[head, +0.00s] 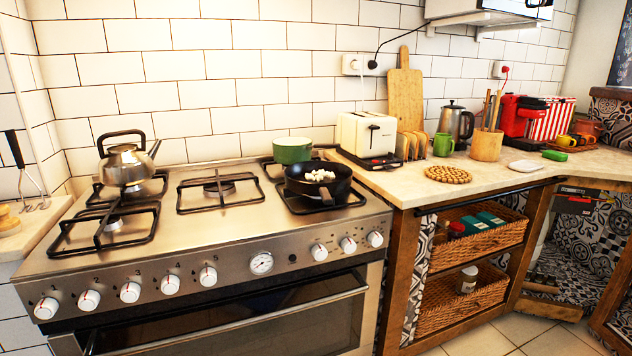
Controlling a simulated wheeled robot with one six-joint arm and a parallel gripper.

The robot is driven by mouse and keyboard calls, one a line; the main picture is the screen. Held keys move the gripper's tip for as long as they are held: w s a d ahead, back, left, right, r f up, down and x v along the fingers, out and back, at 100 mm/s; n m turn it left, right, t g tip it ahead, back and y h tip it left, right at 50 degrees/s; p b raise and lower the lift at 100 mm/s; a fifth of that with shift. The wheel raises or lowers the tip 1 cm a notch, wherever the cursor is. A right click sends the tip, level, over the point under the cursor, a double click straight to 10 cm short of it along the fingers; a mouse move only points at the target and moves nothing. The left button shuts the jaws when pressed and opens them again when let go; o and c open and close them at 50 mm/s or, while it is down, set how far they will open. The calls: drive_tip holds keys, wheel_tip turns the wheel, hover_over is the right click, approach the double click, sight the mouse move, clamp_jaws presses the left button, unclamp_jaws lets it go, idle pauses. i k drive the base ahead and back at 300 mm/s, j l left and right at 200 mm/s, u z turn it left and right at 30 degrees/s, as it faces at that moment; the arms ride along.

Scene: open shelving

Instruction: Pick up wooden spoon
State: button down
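Two thin wooden utensil handles (496,110) stand upright in a light wooden holder (487,147) on the counter at the right. Their lower ends are hidden inside the holder, and I cannot tell which one is a wooden spoon. No other wooden spoon is clearly visible. My gripper is not in view.
The holder stands beside a steel kettle (457,122) and a green mug (443,145), with a red coffee machine (516,113) behind right. A woven trivet (448,174) lies in front. The stove (200,235) holds a black pan (319,188). Floor (505,335) shows at lower right.

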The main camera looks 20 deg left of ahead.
sight(499, 93)
drive_tip(key=u, duration=0.4)
drive_tip(key=i+l+u, duration=0.45)
drive_tip(key=l, duration=0.2)
drive_tip(key=i+l+u, duration=0.25)
drive_tip(key=l, duration=0.15)
